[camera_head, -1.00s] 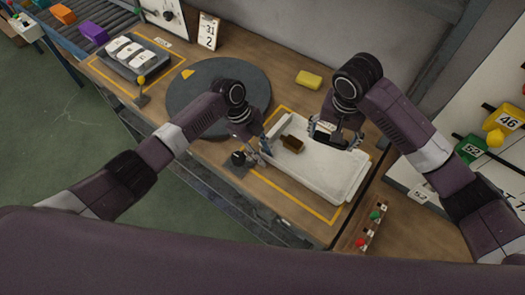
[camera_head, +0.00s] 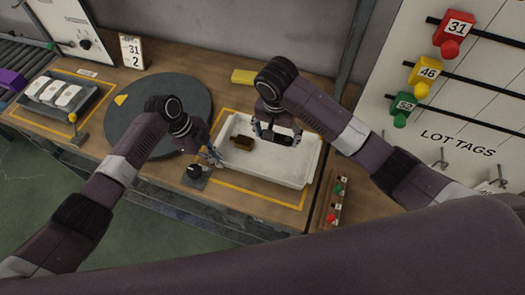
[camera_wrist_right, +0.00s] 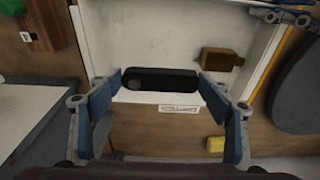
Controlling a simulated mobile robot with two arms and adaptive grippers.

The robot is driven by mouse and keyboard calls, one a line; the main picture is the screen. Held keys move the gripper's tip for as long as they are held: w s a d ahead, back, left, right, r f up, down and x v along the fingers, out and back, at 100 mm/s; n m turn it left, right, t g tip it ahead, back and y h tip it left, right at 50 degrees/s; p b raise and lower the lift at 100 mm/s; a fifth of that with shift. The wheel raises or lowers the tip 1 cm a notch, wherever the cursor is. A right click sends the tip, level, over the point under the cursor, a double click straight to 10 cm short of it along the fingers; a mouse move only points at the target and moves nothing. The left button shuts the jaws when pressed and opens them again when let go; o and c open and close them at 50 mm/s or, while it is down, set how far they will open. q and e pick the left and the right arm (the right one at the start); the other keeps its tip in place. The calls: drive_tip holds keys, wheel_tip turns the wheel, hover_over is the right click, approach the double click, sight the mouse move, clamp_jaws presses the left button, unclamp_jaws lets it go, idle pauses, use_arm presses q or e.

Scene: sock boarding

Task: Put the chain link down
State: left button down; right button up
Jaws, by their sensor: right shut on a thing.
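My right gripper (camera_head: 280,137) is over the back part of a white tray (camera_head: 268,177). In the right wrist view, its blue-padded fingers (camera_wrist_right: 162,84) are shut on a dark, elongated piece (camera_wrist_right: 160,78) with rounded ends, which looks like the chain link. The piece shows near the tray's labelled edge; I cannot tell whether it touches the tray. A brown block (camera_head: 238,143) lies in the tray, apart from the right gripper. My left gripper (camera_head: 214,156) is by the tray's left wall; its fingers are too small to tell their opening.
A dark round mat (camera_head: 190,90) lies left of the tray. A yellow block (camera_head: 243,76) sits behind it. A black knob (camera_head: 194,171) stands in front of the left gripper. A lot tags board (camera_head: 440,110) rises at the right.

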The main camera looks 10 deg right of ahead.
sight(276, 155)
wheel_tip(276, 155, down, 9)
drive_tip(key=shift+r, duration=0.1)
idle(0.3)
drive_tip(key=o, duration=1.3)
drive_tip(key=r, duration=0.4)
drive_tip(key=s+r, duration=0.1)
drive_tip(key=r, duration=0.7)
drive_tip(key=shift+s+a, duration=0.25)
drive_tip(key=shift+a, duration=0.15)
use_arm(q)
drive_tip(key=c, duration=2.1)
unclamp_jaws()
